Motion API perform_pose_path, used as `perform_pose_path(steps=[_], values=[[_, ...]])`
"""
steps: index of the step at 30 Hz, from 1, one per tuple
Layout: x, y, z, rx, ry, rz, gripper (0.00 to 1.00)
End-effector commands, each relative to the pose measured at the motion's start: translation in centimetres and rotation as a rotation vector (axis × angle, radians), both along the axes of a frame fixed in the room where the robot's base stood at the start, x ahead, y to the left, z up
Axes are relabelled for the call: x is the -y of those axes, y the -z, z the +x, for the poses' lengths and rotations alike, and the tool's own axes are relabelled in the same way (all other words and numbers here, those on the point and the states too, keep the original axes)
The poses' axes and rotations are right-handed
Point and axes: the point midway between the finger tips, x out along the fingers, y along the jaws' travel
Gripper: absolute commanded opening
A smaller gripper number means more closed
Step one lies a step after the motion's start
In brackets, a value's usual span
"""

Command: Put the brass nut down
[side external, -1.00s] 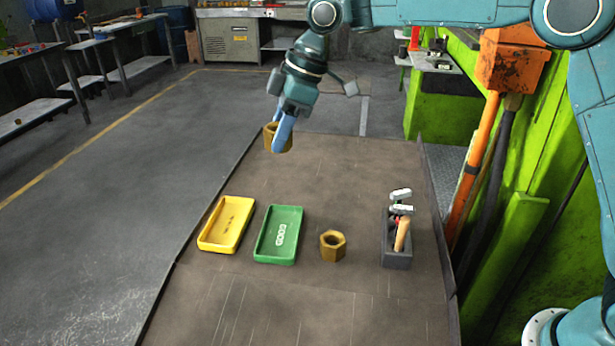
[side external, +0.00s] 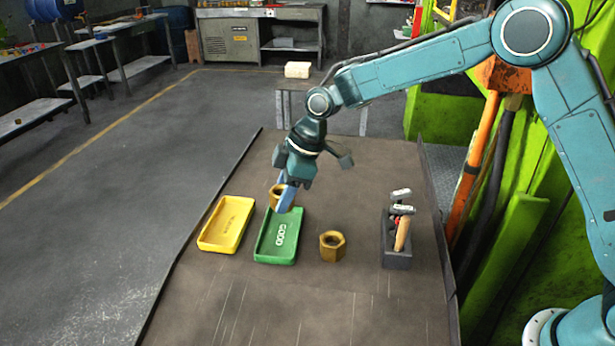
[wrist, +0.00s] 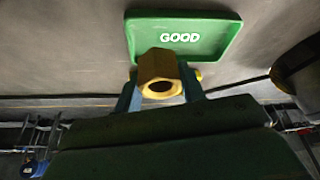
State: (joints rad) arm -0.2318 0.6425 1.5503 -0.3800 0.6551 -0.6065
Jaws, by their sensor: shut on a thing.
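My gripper (side external: 285,193) is shut on a brass nut (side external: 275,192) at the far end of the green tray (side external: 265,250). In the wrist view the held nut (wrist: 158,72) sits between the two blue fingers, in front of the near edge of the green tray (wrist: 225,47), which is marked GOOD. I cannot tell whether the nut touches the tray or the table. A second brass nut (side external: 332,246) rests on the table to the right of the green tray, apart from my gripper. Both trays look empty.
A yellow tray (side external: 205,240) lies left of the green one. A dark holder (side external: 397,258) with hammers stands at the right of the table (side external: 300,310). The front of the table is clear. The green machine (side external: 500,240) borders the right side.

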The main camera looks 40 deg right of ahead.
Motion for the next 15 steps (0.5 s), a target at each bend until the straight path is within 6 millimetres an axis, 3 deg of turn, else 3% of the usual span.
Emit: perform_pose_path(steps=[5, 15], values=[[0.0, 0.2, 0.0, 0.001, 0.000, 0.000, 0.02], [0.0, 3.6, 0.0, -0.001, 0.001, -0.001, 0.02]])
